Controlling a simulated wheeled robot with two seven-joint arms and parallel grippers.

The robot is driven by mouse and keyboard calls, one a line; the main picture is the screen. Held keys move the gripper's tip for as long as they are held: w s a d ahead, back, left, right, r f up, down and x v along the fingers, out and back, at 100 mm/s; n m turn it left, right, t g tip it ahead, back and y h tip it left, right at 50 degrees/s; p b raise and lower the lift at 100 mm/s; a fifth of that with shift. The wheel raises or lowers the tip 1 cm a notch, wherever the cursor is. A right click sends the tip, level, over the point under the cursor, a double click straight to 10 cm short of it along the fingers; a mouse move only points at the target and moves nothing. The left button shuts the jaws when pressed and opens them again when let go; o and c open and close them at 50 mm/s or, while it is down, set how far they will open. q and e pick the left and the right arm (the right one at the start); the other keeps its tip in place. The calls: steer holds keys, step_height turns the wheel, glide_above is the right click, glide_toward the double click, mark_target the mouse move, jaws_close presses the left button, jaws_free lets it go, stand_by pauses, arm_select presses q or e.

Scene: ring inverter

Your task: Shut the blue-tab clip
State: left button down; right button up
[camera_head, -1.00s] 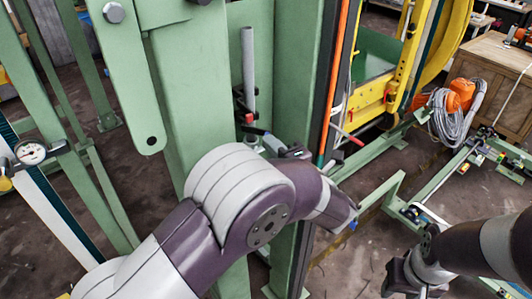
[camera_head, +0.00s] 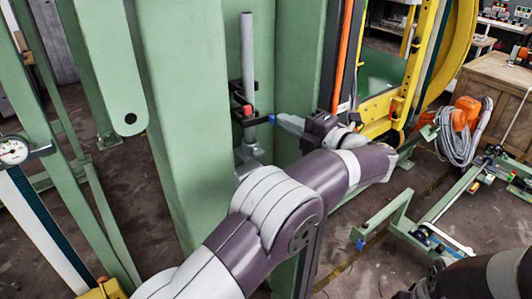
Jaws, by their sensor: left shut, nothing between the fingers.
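A grey upright tube (camera_head: 247,60) stands against the green frame, with dark clamp parts around its lower half. A small red tab (camera_head: 248,110) shows on the clamp. A small blue tab (camera_head: 272,118) shows just to its right, at the tip of my left gripper (camera_head: 281,121). The left gripper comes in from the right of the tube, points left and is shut with nothing between its fingers. It looks close to or touching the blue tab; I cannot tell which. The clip's jaw is too small to judge.
Green columns (camera_head: 180,110) stand beside the tube on the left. An orange vertical strip (camera_head: 343,60) and a yellow frame (camera_head: 405,75) are to the right. A low green floor frame (camera_head: 415,232) and coiled grey cable (camera_head: 458,148) lie further right. A dial gauge (camera_head: 12,150) is at far left.

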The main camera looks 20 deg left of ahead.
arm_select(q)
steer(key=shift+w+a, duration=0.15)
steer(key=shift+w, duration=0.4)
steer(key=shift+w+b, duration=0.1)
steer(key=shift+b, duration=0.2)
